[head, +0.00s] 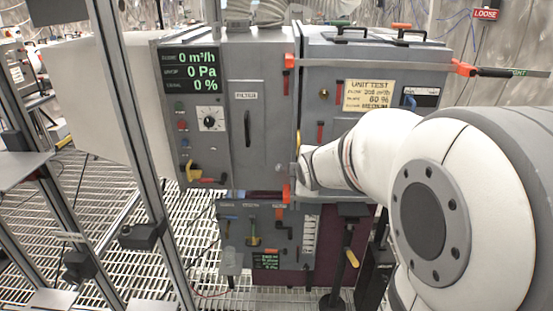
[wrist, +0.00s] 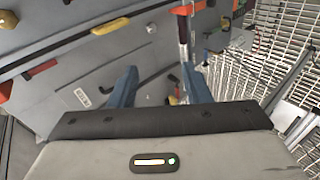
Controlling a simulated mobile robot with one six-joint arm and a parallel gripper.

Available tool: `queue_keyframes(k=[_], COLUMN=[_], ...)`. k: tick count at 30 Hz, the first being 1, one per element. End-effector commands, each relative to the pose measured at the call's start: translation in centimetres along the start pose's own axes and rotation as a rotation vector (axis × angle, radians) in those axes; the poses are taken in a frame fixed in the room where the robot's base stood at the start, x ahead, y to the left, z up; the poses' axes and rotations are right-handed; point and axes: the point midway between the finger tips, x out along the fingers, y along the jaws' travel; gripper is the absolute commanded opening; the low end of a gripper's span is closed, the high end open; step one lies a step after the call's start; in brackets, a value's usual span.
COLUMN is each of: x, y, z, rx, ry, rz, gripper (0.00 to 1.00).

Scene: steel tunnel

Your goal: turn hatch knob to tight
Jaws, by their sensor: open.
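An orange knob-like piece (head: 464,68) with a dark handle (head: 510,72) sits at the upper right of the cabinet in the head view, at the end of a pale bar. I cannot tell for sure that it is the hatch knob. A red LOOSE label (head: 486,14) is above it, and a partly covered green label ending in "GHT" (head: 518,72) lies at the handle. My gripper (wrist: 160,75) is open in the wrist view, its two blue fingers apart near a grey panel, with nothing held. In the head view my arm mostly hides it, low beside the cabinet's middle.
The grey cabinet (head: 265,110) carries a display (head: 191,70), a dial (head: 210,118) and a UNIT TEST card (head: 370,95). A yellow handle (wrist: 110,26) and an orange-red piece (wrist: 188,8) lie beyond my fingers. Metal posts (head: 128,140) stand at left over grated floor (head: 100,215).

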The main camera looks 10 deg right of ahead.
Motion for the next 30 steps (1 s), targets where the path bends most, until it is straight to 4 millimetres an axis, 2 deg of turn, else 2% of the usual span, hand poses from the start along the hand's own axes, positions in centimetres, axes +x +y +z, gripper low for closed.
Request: queue_keyframes(k=[1, 3, 9, 12, 15, 19, 26, 30], x=[3.6, 7.0, 15.5, 18.5, 20.5, 21.8, 23.3, 25.2], y=[-1.1, -0.7, -0.5, -0.7, -0.9, -1.0, 0.2, 1.6], z=[1.2, 2.4, 6.1, 7.8, 9.2, 10.2, 10.6, 10.7], rx=[-0.112, -0.288, -0.790, -0.997, -1.153, -1.275, -1.325, -1.323], ry=[-0.011, -0.039, -0.176, -0.273, -0.363, -0.444, -0.479, -0.478], rz=[0.050, 0.133, 0.345, 0.419, 0.469, 0.502, 0.514, 0.512], gripper=[0.44, 0.44, 0.44, 0.44, 0.44, 0.44, 0.44, 0.44])
